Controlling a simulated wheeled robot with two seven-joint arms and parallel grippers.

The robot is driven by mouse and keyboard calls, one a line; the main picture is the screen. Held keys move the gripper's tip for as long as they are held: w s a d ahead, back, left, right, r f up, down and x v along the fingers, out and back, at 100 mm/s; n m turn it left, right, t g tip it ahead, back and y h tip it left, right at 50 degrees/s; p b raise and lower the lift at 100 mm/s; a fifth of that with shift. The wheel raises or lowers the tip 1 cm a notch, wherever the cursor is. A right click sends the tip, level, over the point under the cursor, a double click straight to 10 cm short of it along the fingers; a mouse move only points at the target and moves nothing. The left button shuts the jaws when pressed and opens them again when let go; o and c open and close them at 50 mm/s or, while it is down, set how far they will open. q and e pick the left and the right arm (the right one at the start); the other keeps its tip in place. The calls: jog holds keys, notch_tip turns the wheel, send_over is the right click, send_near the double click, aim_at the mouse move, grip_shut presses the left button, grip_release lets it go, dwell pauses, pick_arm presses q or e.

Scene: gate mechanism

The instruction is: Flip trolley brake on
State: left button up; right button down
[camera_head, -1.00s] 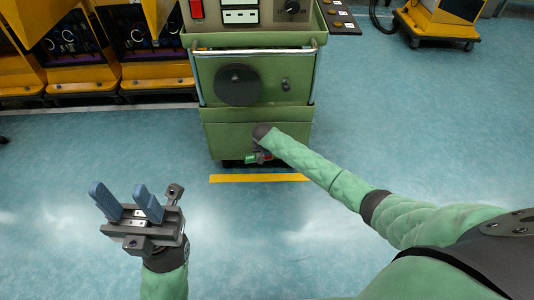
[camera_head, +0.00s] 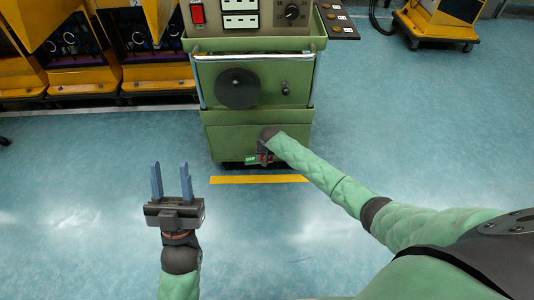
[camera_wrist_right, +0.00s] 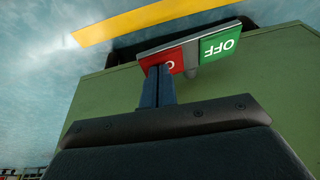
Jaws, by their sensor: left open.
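The trolley (camera_head: 290,130) is a green cabinet on the floor ahead. Its brake is a rocker plate low on the front, with a green OFF half (camera_head: 250,160) on the left in the head view. In the right wrist view the brake shows a green OFF half (camera_wrist_right: 220,42) and a red half (camera_wrist_right: 172,59), its lettering partly hidden. My right gripper (camera_wrist_right: 159,70) is shut, its blue fingers together, with the tips at the red half; I cannot tell whether they press on it. My left gripper (camera_head: 170,165) is open and empty over the floor, left of the trolley.
A yellow floor stripe (camera_head: 258,179) runs in front of the trolley. Yellow machines (camera_head: 150,72) stand at the back left, and a yellow wheeled unit (camera_head: 437,25) at the back right.

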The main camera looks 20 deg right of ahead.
jog(key=shift+s+d+f+y+p, duration=0.15)
jog(key=shift+d+f+y+p, duration=0.05)
jog(key=shift+y+p, duration=0.25)
pick_arm(q)
jog(key=w+d+f+g+y+p, duration=0.1)
jog(key=w+f+g, duration=0.25)
jog(key=f, duration=0.65)
jog(key=w+d+f+g+y, duration=0.15)
jog(key=f+g, duration=0.25)
jog(key=f, duration=0.5)
pick_arm(e)
jog(key=shift+d+f+t+y, duration=0.15)
jog(key=shift+f+t+y, duration=0.15)
jog(key=shift+y, duration=0.25)
jog(key=shift+d+f+p, duration=0.15)
jog(key=shift+d+p, duration=0.05)
jog(key=shift+p, duration=0.25)
jog(key=shift+d+f+p, duration=0.1)
jog(key=shift+f+p, duration=0.15)
jog(key=shift+p, duration=0.1)
pick_arm(q)
jog(key=s+f+g, duration=0.1)
jog(key=f+g, duration=0.2)
jog(key=f, duration=0.6)
jog(key=s+f+g+y, duration=0.1)
jog(key=s+f+g, duration=0.1)
jog(key=f, duration=0.8)
jog(key=shift+d+n+g, duration=0.15)
jog(key=shift+n+g, duration=0.15)
jog(key=shift+g, duration=0.55)
